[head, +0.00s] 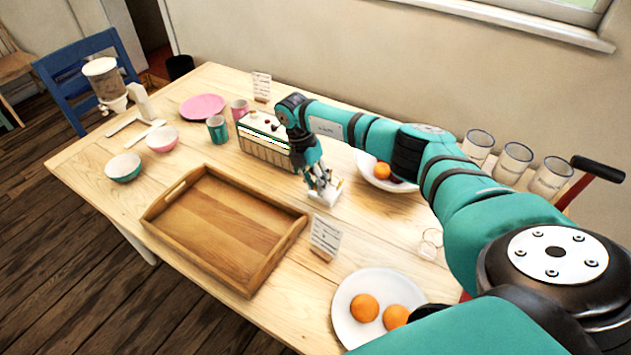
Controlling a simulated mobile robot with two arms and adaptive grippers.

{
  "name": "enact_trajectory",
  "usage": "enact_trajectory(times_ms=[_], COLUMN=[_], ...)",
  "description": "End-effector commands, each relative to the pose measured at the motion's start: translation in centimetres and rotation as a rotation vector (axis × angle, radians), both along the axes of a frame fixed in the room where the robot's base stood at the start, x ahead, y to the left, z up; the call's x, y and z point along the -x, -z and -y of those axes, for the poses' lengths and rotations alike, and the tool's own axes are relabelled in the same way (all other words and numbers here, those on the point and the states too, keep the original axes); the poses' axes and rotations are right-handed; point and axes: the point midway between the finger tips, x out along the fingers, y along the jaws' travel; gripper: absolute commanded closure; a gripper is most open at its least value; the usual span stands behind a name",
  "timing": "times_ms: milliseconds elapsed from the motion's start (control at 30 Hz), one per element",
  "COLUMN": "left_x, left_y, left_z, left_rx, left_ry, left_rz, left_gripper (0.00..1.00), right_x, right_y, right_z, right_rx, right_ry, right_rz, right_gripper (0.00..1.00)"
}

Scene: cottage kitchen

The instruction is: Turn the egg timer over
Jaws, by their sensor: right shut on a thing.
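My right gripper (321,184) reaches down to the middle of the table, just right of the radio-like box. It is shut on a small pale thing, which I take to be the egg timer (327,197). The fingers hide much of it. Its white base sits at or just above the tabletop; I cannot tell if it touches. My left gripper is not in view.
A wooden tray (232,277) lies in front of the gripper, with a small card stand (325,238) beside it. The radio-like box (262,150) stands close on the left and a fruit bowl (369,177) on the right. A plate (343,310) holds oranges. Clear glass-like rings (431,243) show near my arm.

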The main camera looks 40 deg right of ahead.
Motion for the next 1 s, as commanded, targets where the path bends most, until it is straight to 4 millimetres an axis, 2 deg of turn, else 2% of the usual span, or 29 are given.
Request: enact_trajectory(times_ms=[133,267,533,867,900,1000], left_x=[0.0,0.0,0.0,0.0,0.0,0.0], left_y=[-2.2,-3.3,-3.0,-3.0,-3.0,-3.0], left_z=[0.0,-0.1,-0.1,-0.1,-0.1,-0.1], left_rx=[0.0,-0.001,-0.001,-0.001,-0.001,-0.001], left_ry=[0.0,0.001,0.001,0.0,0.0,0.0], left_rz=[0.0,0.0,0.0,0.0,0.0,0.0], left_gripper=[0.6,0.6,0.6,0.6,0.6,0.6], right_x=[0.3,0.7,0.9,0.7,0.7,0.7], right_y=[-0.6,-0.4,0.0,-0.1,-0.1,-0.1], right_z=[0.3,0.4,0.4,0.4,0.4,0.4], right_rx=[-0.036,-0.093,-0.182,-0.19,-0.19,-0.189], right_ry=[-0.001,0.0,0.001,0.001,0.001,0.001], right_rz=[0.09,0.223,0.433,0.453,0.453,0.452], right_gripper=[1.0,1.0,1.0,1.0,0.74,0.61])
